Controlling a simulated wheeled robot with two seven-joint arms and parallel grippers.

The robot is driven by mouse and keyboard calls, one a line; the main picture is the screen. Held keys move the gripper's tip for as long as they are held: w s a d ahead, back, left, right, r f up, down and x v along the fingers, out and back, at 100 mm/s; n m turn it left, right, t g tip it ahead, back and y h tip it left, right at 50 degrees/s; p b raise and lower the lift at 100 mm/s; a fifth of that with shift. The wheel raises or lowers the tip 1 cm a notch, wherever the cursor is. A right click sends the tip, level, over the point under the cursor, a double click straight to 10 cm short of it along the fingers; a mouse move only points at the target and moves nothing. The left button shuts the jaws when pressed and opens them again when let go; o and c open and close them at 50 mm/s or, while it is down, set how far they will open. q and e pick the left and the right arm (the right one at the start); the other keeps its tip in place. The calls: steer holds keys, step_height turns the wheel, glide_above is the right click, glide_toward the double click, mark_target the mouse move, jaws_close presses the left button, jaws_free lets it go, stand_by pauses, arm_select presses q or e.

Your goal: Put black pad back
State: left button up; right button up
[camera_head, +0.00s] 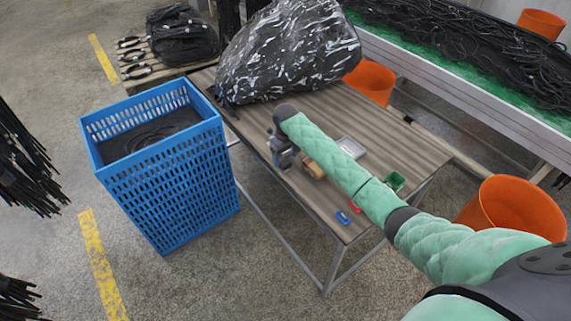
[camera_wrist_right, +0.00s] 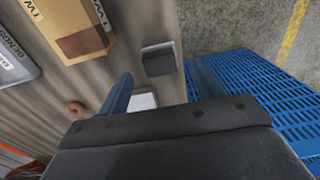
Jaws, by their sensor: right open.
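A small dark square block (camera_wrist_right: 158,59), which looks like the black pad, lies on the wooden table (camera_wrist_right: 190,15) near its edge in the right wrist view. My right gripper (camera_wrist_right: 160,72) is open, with the block seen between and just beyond its two fingertips. Nothing is held, and I cannot tell whether the fingers touch it. In the head view my right gripper (camera_head: 284,155) is over the left edge of the table (camera_head: 410,140), and I cannot make out the pad there. My left gripper is not in view.
A brown cardboard box (camera_wrist_right: 75,28) and a white-grey tray (camera_wrist_right: 12,62) lie near the pad. A blue crate (camera_head: 170,185) stands left of the table. A black-and-white bag (camera_head: 290,50) fills the table's back. A green box (camera_head: 394,181) sits toward the right.

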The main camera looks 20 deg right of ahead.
mark_target(286, 163)
step_height(286, 163, up, 8)
steer(key=b, duration=0.2)
steer(key=s+a+f+t+y, duration=0.3)
steer(key=s+a+f+t, duration=0.3)
steer(key=s+a+f, duration=0.5)
steer(key=s+d+f+m+g+h, duration=0.1)
steer(key=s+d+f, duration=0.1)
steer(key=s+f, duration=0.5)
steer(key=s+d+f, duration=0.1)
steer(key=s+f, duration=0.2)
steer(key=f, duration=0.8)
steer(key=s+d+f+m+g+h, duration=0.1)
steer(key=s+d+f, duration=0.1)
steer(key=s+f, duration=0.5)
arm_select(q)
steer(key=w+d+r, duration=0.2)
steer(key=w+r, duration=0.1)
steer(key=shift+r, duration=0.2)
arm_select(e)
steer(key=s+d+f+g, duration=0.2)
steer(key=s+d+f, duration=0.1)
steer(key=s+f, duration=1.9)
steer(key=s, duration=0.4)
steer(key=shift+s+d+f+h, duration=0.2)
steer(key=shift+s+f+h, duration=0.05)
steer(key=shift+f+h, duration=0.05)
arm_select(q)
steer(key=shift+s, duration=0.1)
